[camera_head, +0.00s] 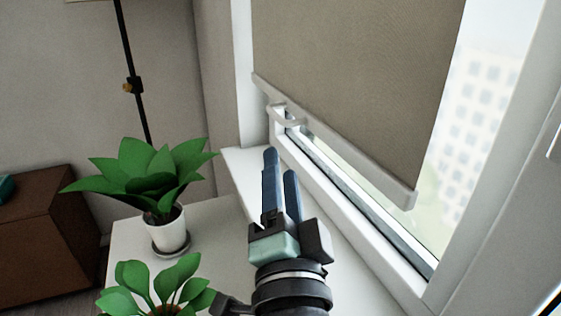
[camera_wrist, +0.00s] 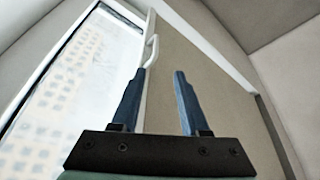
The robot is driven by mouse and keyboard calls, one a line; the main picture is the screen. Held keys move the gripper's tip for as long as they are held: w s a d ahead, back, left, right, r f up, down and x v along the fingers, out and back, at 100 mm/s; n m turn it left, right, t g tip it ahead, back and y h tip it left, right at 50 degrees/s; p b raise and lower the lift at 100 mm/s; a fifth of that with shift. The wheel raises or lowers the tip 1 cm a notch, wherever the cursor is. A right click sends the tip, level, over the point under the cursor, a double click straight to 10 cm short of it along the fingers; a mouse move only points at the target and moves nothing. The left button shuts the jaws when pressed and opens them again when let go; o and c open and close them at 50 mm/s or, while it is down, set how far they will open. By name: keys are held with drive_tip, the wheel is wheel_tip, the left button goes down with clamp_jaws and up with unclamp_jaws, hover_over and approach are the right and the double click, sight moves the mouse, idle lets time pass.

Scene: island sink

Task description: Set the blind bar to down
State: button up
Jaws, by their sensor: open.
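The blind bar (camera_head: 350,154) is a white strip along the bottom edge of a beige roller blind (camera_head: 355,75). The blind covers the upper part of the window, and glass shows below the bar. A small white loop handle (camera_head: 284,113) sticks out near the bar's left end. My gripper (camera_head: 281,163) is open and empty, with its blue fingers pointing up just below the handle. In the wrist view the handle (camera_wrist: 152,50) lies just beyond the left fingertip, and the bar (camera_wrist: 149,95) runs behind that finger. I cannot tell whether they touch.
A potted plant (camera_head: 173,228) stands on the white counter (camera_head: 215,215) left of my gripper. A second plant (camera_head: 160,285) is nearer. The window frame (camera_head: 345,215) runs close on the right. A brown cabinet (camera_head: 40,235) and a dark pole (camera_head: 131,70) stand farther left.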

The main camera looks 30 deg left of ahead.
sight(275, 117)
wheel_tip(275, 117, up, 5)
drive_tip(key=w+a+m+g+h+p, duration=0.25)
drive_tip(key=m+p, duration=0.55)
drive_tip(key=p, duration=1.4)
drive_tip(key=w+a+f+m+p, duration=0.1)
drive_tip(key=w+a+p, duration=0.1)
drive_tip(key=w+p, duration=0.1)
drive_tip(key=w+a+f+m+g+p, duration=0.1)
drive_tip(key=w+a+m+p, duration=0.1)
drive_tip(key=w+p, duration=0.1)
drive_tip(key=w+a+m+p, duration=0.1)
drive_tip(key=w+a+p, duration=0.1)
drive_tip(key=w+p, duration=0.2)
drive_tip(key=shift+f+m+g+p, duration=0.3)
drive_tip(key=shift+f+g+p, duration=0.1)
drive_tip(key=shift+p, duration=0.2)
clamp_jaws()
